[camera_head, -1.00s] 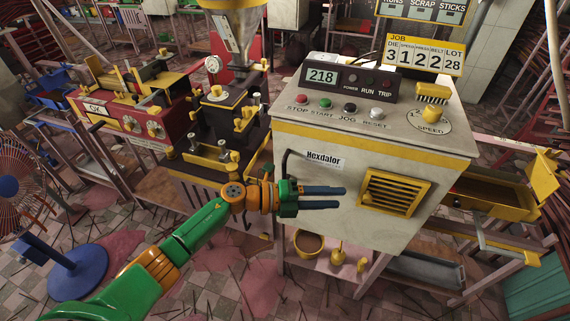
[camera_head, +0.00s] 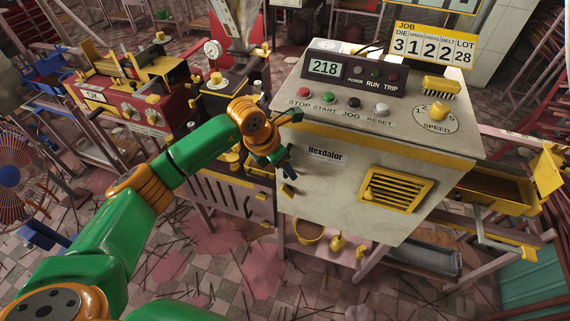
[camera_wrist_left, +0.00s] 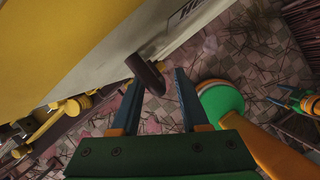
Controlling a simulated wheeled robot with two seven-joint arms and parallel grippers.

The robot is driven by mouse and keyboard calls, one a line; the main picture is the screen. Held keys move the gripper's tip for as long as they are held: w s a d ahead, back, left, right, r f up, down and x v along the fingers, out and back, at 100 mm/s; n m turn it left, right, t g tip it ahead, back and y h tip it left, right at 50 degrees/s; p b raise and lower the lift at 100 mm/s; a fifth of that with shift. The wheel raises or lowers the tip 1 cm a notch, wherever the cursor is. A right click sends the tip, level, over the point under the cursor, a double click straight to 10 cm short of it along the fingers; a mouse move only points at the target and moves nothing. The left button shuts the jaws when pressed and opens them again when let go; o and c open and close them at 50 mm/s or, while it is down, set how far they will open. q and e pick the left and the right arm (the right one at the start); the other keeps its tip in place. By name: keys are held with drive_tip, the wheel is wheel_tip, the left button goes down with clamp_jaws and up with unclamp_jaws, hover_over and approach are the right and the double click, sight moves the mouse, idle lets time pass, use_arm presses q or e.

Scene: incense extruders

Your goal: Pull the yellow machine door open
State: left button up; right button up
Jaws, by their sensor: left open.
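A dark bar handle (camera_wrist_left: 147,72) sticks out from the panel in the left wrist view, near the gap between my left fingertips. My left gripper (camera_head: 286,172) is at the panel's left edge in the head view, where it hides most of the handle; in the left wrist view the jaws (camera_wrist_left: 155,82) stand apart. I cannot tell if they touch the handle. A second green arm with blue fingers (camera_wrist_left: 303,101), seemingly my right, shows small at the right.
Buttons and a speed knob (camera_head: 439,111) sit on the cabinet top. A red machine (camera_head: 135,95) and a dark press stand to the left. A yellow tray (camera_head: 490,194) is at the right. The tiled floor before the cabinet has scattered sticks.

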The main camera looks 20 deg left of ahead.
use_arm(q)
clamp_jaws()
idle(1.4)
